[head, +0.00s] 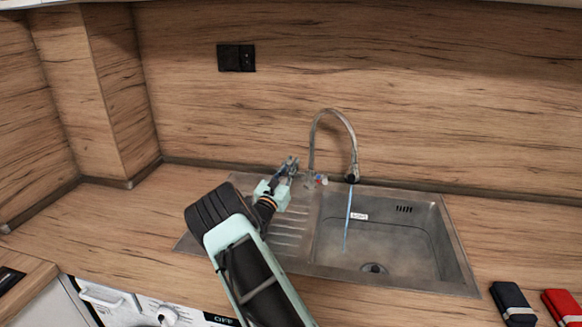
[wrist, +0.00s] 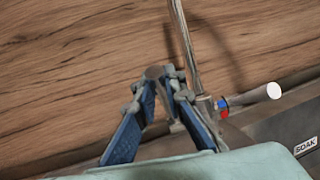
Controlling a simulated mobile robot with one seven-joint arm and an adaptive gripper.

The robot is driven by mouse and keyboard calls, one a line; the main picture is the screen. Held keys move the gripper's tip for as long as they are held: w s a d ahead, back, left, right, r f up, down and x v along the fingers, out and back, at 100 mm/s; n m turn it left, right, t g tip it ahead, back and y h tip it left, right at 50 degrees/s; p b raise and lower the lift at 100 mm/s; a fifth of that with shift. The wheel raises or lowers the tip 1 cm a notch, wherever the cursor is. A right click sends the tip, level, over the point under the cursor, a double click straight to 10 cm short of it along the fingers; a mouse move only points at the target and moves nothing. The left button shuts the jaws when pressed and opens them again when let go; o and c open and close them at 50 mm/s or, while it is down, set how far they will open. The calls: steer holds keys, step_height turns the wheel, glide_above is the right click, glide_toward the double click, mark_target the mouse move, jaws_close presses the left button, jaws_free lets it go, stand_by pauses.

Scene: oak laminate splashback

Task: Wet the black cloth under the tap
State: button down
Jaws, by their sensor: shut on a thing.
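A black folded cloth (head: 513,304) lies on the counter to the right of the sink. The tap (head: 335,112) has a tall curved spout. A thin blue stream of water (head: 348,220) runs from it into the sink basin (head: 390,240). My gripper (head: 290,165) is at the left of the tap base. In the wrist view its blue fingers (wrist: 160,80) are shut around a grey round-ended part (wrist: 154,72), which looks like the tap's left handle; the fingers hide part of it. The tap's other handle (wrist: 272,91) has a white end. The cloth is not in the wrist view.
A red folded cloth (head: 562,306) lies right of the black one. A ribbed drainboard (head: 285,235) is left of the basin. A SOAK label (head: 359,216) is on the basin. A black socket (head: 236,58) is on the splashback.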

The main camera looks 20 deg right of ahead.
steer(key=c, duration=2)
jaws_free()
steer(key=shift+o, duration=0.2)
steer(key=shift+s+a+f, duration=0.15)
steer(key=shift+s+a, duration=0.2)
steer(key=shift+a, duration=0.05)
steer(key=s+a, duration=0.9)
steer(key=a, duration=0.1)
steer(key=shift+s+f, duration=0.2)
steer(key=shift+s, duration=0.15)
steer(key=shift+d, duration=0.1)
